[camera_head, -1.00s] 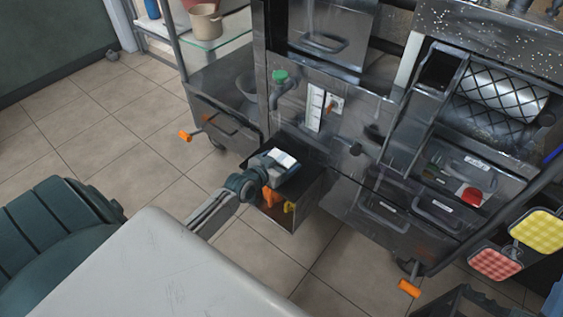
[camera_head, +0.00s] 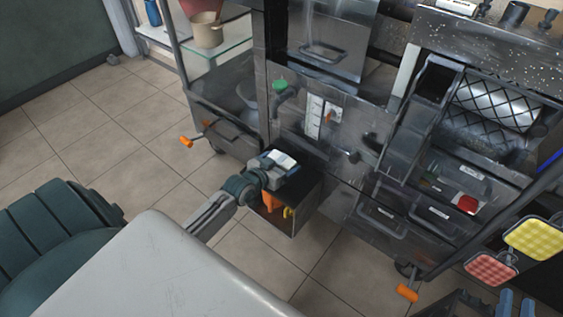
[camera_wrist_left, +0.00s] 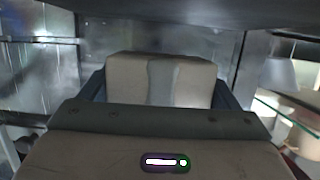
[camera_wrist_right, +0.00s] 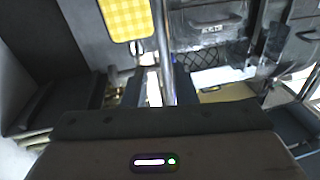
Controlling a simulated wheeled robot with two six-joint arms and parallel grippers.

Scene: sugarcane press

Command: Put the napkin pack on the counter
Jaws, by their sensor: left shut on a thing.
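The napkin pack (camera_head: 284,159) shows white in the head view, just above the dark pulled-out box on the cart's front. I cannot tell which surface is the counter.
The metal press cart (camera_head: 345,165) has drawers (camera_head: 385,215) and patterned rollers (camera_head: 495,105). The dark box (camera_head: 297,210) has orange and yellow items at its front. A glass shelf (camera_head: 225,50) holds a beige pot (camera_head: 207,32). Yellow (camera_head: 534,238) and red (camera_head: 490,269) checked pads hang at right.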

